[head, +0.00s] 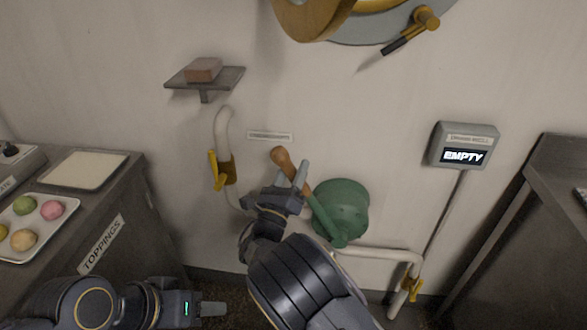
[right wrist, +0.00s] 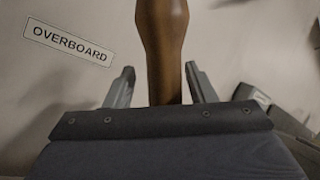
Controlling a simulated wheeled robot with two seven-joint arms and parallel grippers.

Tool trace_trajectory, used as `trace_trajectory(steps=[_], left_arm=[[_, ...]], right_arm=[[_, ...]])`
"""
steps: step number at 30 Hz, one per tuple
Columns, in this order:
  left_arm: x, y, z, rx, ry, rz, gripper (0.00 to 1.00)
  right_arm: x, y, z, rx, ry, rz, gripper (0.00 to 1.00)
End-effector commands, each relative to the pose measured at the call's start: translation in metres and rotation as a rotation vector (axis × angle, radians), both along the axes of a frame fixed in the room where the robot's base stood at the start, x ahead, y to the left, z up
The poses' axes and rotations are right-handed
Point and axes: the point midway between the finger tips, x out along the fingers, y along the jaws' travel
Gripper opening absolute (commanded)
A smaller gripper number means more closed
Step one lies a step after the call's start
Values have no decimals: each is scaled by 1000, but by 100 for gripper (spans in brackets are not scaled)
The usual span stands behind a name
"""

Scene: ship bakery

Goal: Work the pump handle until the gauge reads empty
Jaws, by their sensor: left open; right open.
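The pump is a green round body (head: 342,208) on the wall with a lever that ends in a brown wooden pump handle (head: 281,158) tilted up to the left. My right gripper (head: 294,176) is at the handle. In the right wrist view the handle (right wrist: 163,50) stands between the two open fingers (right wrist: 160,88), with a gap on each side. The gauge (head: 464,146) on the wall at right shows "EMPTY" in lit letters. My left gripper (head: 212,309) is low at the bottom, away from the pump, with its jaws open.
An "OVERBOARD" label (right wrist: 68,42) is on the wall beside the handle. White pipes with yellow valve levers (head: 216,170) flank the pump. A small shelf (head: 205,78) holds a brown block. The toppings counter (head: 122,185) is at left, a dark metal counter (head: 560,215) at right.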

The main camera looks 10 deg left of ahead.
Motion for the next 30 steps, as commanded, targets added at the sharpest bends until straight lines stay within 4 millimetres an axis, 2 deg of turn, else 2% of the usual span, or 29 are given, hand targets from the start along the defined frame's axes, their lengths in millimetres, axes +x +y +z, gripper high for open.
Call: trace_trajectory(steps=[6, 12, 17, 30], left_arm=[[0, 0, -2, 0, 0, 0, 50], [0, 0, -3, 0, 0, 0, 50], [0, 0, -3, 0, 0, 0, 50], [0, 0, -3, 0, 0, 0, 50]], right_arm=[[-33, 10, -18, -4, 3, 4, 50], [-56, 15, -29, -4, 4, 3, 50], [-62, 16, -32, -2, 2, 1, 50], [-61, 15, -31, -2, 2, 1, 50]])
